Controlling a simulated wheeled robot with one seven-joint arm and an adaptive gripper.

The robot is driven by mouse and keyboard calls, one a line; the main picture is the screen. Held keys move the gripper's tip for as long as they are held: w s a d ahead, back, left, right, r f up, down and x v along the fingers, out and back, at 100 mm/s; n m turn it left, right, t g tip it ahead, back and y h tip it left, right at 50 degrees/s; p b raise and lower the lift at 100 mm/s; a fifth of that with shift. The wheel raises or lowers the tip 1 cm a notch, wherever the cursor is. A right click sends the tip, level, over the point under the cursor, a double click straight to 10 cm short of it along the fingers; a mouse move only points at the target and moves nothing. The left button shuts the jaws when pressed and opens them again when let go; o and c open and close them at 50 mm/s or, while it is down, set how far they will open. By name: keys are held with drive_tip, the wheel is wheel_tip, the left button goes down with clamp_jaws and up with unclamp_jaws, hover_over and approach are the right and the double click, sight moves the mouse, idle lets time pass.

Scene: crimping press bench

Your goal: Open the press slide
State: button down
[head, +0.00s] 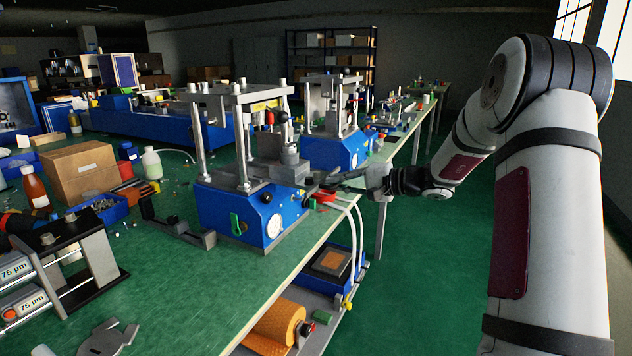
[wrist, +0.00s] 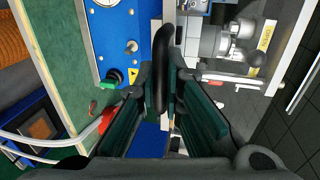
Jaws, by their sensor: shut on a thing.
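The blue crimping press (head: 240,210) stands at the bench's right edge, with upright steel posts and a top plate. Its grey slide (head: 262,172) lies at the level of the blue base's top. My gripper (head: 318,184) is at the press's right side, reaching in from the right. In the wrist view, my gripper (wrist: 168,95) has its green-padded fingers shut on a black bar handle (wrist: 160,45). The part of the handle between the fingers is partly hidden. The blue panel (wrist: 118,40) with gauge and green knob lies left of the handle.
The green bench (head: 170,270) holds a cardboard box (head: 85,172), bottles and a black fixture (head: 85,250) at left. A second blue press (head: 340,150) stands behind. A red part and pale hoses (head: 350,215) hang just below my gripper. The floor at right is clear.

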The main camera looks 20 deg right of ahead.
drive_tip(key=s+d, duration=0.2)
drive_tip(key=s, duration=0.1)
drive_tip(key=shift+s+d+f, duration=0.1)
drive_tip(key=shift+d, duration=0.25)
drive_tip(key=c, duration=1.7)
unclamp_jaws()
drive_tip(key=shift+s, duration=0.1)
drive_tip(key=v, duration=1.2)
